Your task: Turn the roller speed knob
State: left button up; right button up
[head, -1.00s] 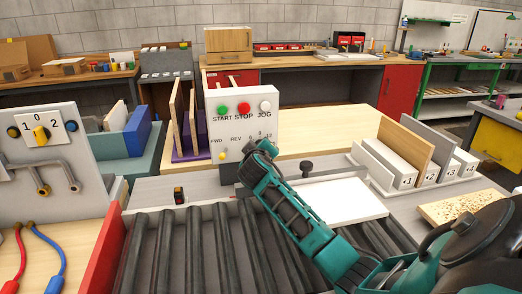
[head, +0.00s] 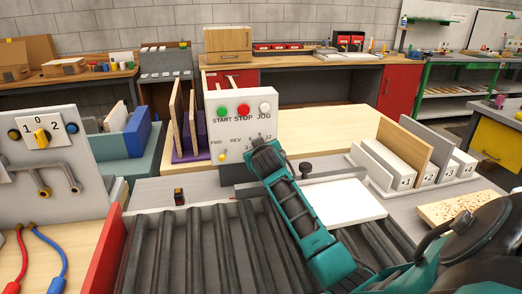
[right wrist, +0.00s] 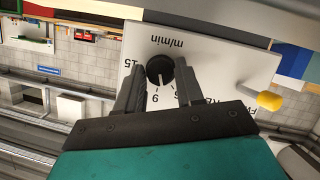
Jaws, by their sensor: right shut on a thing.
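The white control panel (head: 232,125) stands behind the rollers, with green START, red STOP and white JOG buttons on it. The roller speed knob (right wrist: 159,68) is black with a white pointer line, under the m/min label in the right wrist view. The pointer is near the 9 mark. My right gripper (right wrist: 157,88) is shut on the knob, one finger on each side. In the head view my right gripper (head: 262,150) covers the knob at the panel's lower right. My left gripper is not in view.
A yellow-tipped FWD/REV lever (right wrist: 269,100) sits beside the knob on the panel; it also shows in the head view (head: 222,156). A white board (head: 340,203) lies right of my right arm. Dark rollers (head: 180,250) fill the front. A grey panel with a yellow switch (head: 41,135) stands left.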

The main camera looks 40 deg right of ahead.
jog(key=m+t+y, duration=0.1)
jog(key=m, duration=0.2)
jog(key=m+t+y, duration=0.1)
jog(key=m+y, duration=0.1)
jog(key=m, duration=0.1)
jog(key=m+t+y, duration=0.1)
jog(key=m+y, duration=0.1)
jog(key=shift+s+d+m, duration=0.2)
jog(key=shift+d+m, duration=0.2)
dwell(0.6)
jog(key=o, duration=1)
jog(key=v, duration=1.2)
jog(key=shift+s+f, duration=0.2)
jog(key=shift+s, duration=0.3)
